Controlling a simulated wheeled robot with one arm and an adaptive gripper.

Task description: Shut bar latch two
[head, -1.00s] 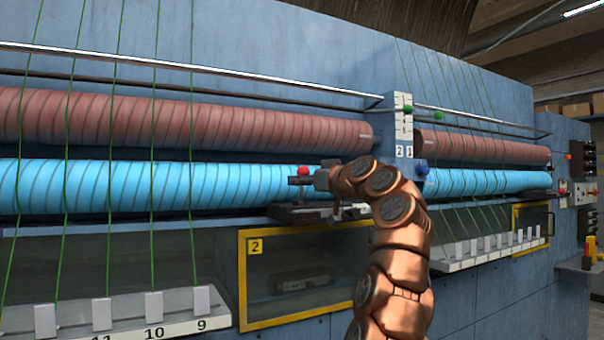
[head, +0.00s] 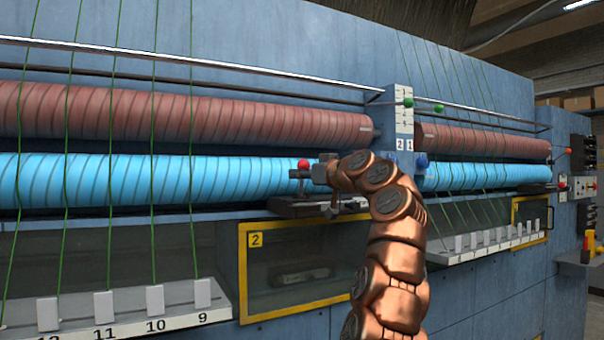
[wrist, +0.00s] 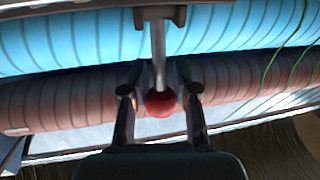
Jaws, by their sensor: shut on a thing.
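A latch with a red ball knob (head: 303,165) stands in front of the blue roller, above the yellow-framed window marked 2. Its dark base (head: 290,208) sits on the ledge under the roller. My gripper (head: 318,172) is at the knob, coming from the right. In the wrist view the red knob (wrist: 160,103) is on the end of a grey lever (wrist: 158,55), which runs from a dark bracket (wrist: 160,15). My gripper's two fingers (wrist: 160,92) are on either side of the knob and lever, shut on it. My wrist hides part of the latch in the head view.
The blue roller (head: 150,183) and red-brown roller (head: 180,113) run behind the latch, crossed by green threads. A post (head: 404,125) marked 2 and 1 stands right of it, with a blue knob (head: 421,160) nearby. A numbered shelf (head: 130,325) juts out at lower left.

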